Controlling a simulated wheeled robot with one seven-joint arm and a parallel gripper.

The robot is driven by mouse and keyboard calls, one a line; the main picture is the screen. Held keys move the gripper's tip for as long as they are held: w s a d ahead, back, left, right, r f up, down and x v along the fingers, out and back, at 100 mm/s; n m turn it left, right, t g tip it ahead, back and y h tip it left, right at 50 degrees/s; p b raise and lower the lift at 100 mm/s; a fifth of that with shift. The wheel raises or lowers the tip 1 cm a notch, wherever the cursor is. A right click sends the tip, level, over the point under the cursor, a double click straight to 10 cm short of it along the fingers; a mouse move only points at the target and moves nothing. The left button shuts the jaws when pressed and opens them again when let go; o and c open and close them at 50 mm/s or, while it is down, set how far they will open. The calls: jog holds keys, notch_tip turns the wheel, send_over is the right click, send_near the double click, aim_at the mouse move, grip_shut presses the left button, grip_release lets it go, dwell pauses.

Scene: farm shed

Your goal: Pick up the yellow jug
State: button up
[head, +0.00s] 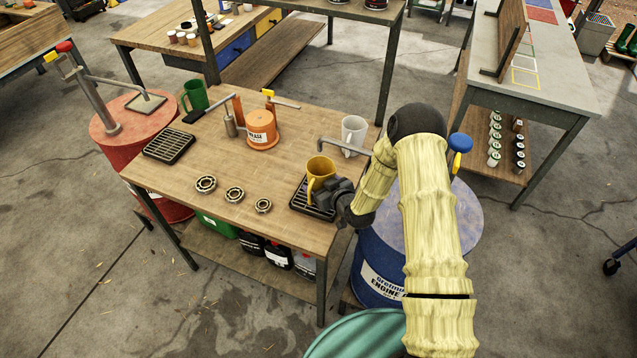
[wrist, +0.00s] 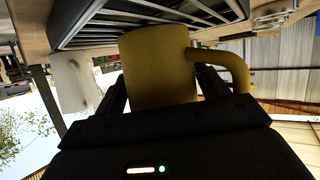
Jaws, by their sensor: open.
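The yellow jug (head: 320,170) stands on a black drip tray (head: 311,206) at the right end of the wooden workbench in the head view. My gripper (head: 334,196) is at the jug's near right side, low down, and hides part of it. In the wrist view, which looks upside down, the jug (wrist: 155,62) fills the middle between the two dark fingers, with its handle (wrist: 238,68) to the right. The fingers are open, one on each side of the jug. Whether either finger touches it cannot be told.
A white jug (head: 354,133) stands behind, near a grey tap (head: 334,142). Bearings (head: 234,194), an orange tub (head: 262,130) and a green jug (head: 194,95) are on the workbench (head: 222,160). A blue drum (head: 378,262) stands right of it, below my arm.

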aim_at(314, 173)
dwell(0.3)
jog(key=c, duration=0.8)
jog(key=shift+r, duration=0.3)
jog(key=shift+r+b, duration=0.8)
jog(key=shift+r, duration=0.5)
jog(key=shift+s+d+r, duration=0.1)
jog(key=shift+s+d, duration=0.05)
jog(key=s+d+b, duration=0.2)
jog(key=s+d, duration=0.7)
jog(key=s, duration=0.5)
jog(key=shift+s+d+b, duration=0.25)
jog(key=shift+d+b, duration=0.1)
jog(key=shift+d, duration=0.05)
